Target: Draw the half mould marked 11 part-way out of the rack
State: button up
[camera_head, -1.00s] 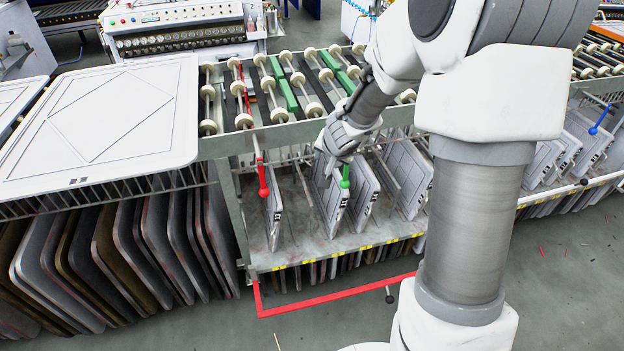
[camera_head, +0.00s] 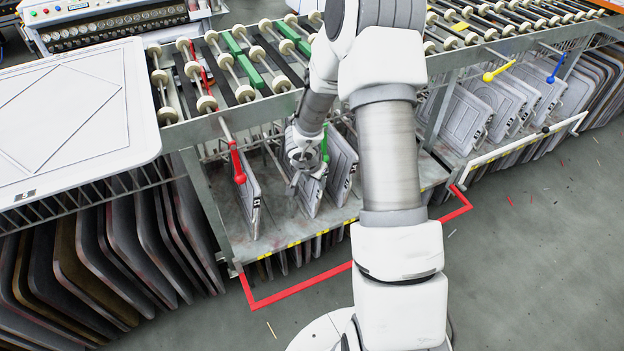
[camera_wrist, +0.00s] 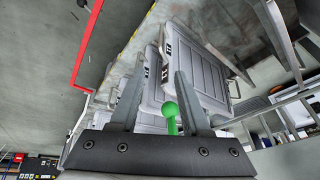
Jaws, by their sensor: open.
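Several grey half moulds stand upright in the rack (camera_head: 275,236) under the rollers. A left one (camera_head: 250,200) stands apart; a middle one (camera_head: 309,197) and a right one (camera_head: 341,165) are close together. Their edge labels are too small to read, so I cannot tell which is 11. My gripper (camera_head: 309,178) is at the upper front of the middle mould, hiding part of it. In the wrist view, my gripper (camera_wrist: 156,88) is open, with a mould (camera_wrist: 153,91) showing between its fingers. Whether they touch it is unclear. Another mould (camera_wrist: 205,70) stands beyond.
A green-knobbed lever (camera_wrist: 170,112) is close to my fingers. A red-knobbed lever (camera_head: 236,163) hangs at the left mould. Rollers (camera_head: 240,75) lie above the rack.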

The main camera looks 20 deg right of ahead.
aim_at(320, 197)
jog(key=b+x, duration=0.9)
jog(key=x, duration=0.8)
jog(key=shift+w+d+f, duration=0.1)
jog(key=shift+w+f, duration=0.05)
grip_shut()
jog(key=shift+d, duration=0.2)
dwell(0.8)
